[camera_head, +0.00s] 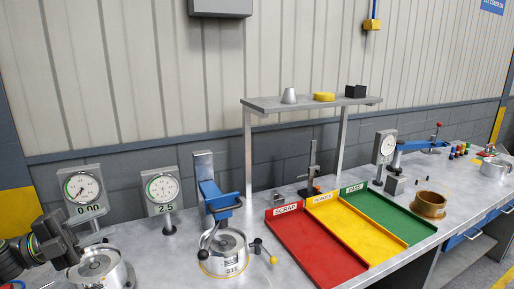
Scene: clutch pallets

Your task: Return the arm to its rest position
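My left arm comes in at the lower left, and its dark gripper (68,256) is just left of a round metal clutch part (100,268) on the bench. Whether the fingers touch that part, and how far apart they are, is too small to tell. My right gripper is not in view. Another round metal part (226,256), marked 315, sits under a blue-armed press (218,198) to the right.
Two dial gauges (84,188) (162,190) stand behind the gripper. Red (312,248), yellow (352,226) and green (388,215) trays lie mid-bench. A brass-coloured ring (430,205) is right of them. A raised shelf (262,103) holds small objects.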

